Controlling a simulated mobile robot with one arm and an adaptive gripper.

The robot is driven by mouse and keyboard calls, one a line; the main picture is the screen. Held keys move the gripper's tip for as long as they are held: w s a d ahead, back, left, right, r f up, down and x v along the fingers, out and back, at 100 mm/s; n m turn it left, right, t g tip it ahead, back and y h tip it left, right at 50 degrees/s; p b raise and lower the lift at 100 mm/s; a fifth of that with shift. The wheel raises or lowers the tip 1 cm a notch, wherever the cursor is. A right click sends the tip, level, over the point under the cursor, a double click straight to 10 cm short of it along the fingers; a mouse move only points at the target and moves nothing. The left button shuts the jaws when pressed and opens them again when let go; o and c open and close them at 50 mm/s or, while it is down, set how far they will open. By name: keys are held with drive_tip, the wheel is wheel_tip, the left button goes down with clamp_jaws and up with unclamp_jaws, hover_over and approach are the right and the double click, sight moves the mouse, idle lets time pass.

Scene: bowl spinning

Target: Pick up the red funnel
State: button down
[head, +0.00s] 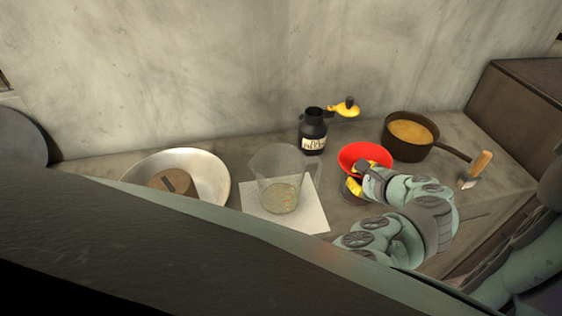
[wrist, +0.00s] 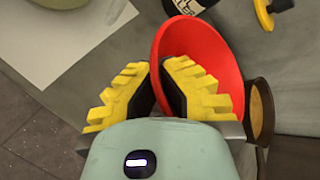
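The red funnel (head: 362,153) is near the right-middle of the counter, its wide mouth facing up. In the wrist view the funnel (wrist: 215,45) fills the upper middle, with its rim tilted in the picture. My gripper (head: 360,178) is at the funnel's near side. In the wrist view my gripper's yellow-and-black fingers (wrist: 155,70) straddle the funnel's wall, one outside and one inside, with only a thin strip of red between the tips. The fingers look closed on the wall. The funnel's lower part is hidden by my gripper, so I cannot tell whether it touches the counter.
A clear measuring jug (head: 283,165) stands on a white sheet (head: 305,217) left of the funnel. A dark bottle (head: 313,132) and a brown pan (head: 402,152) stand behind. A wooden-handled tool (head: 481,166) is at right. A metal bowl (head: 212,175) is at left.

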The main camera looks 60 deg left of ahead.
drive_tip(key=shift+s+r+p, duration=0.1)
drive_tip(key=shift+r+p, duration=0.45)
drive_tip(key=shift+r, duration=4.4)
drive_tip(key=shift+d+y+p, duration=0.15)
drive_tip(key=shift+y+p, duration=0.55)
drive_tip(key=shift+p, duration=5.3)
wheel_tip(320, 180, down, 8)
drive_tip(key=b, duration=0.7)
drive_tip(key=shift+f, duration=0.2)
drive_tip(key=shift+f+b, duration=0.6)
drive_tip(key=shift+b, duration=0.05)
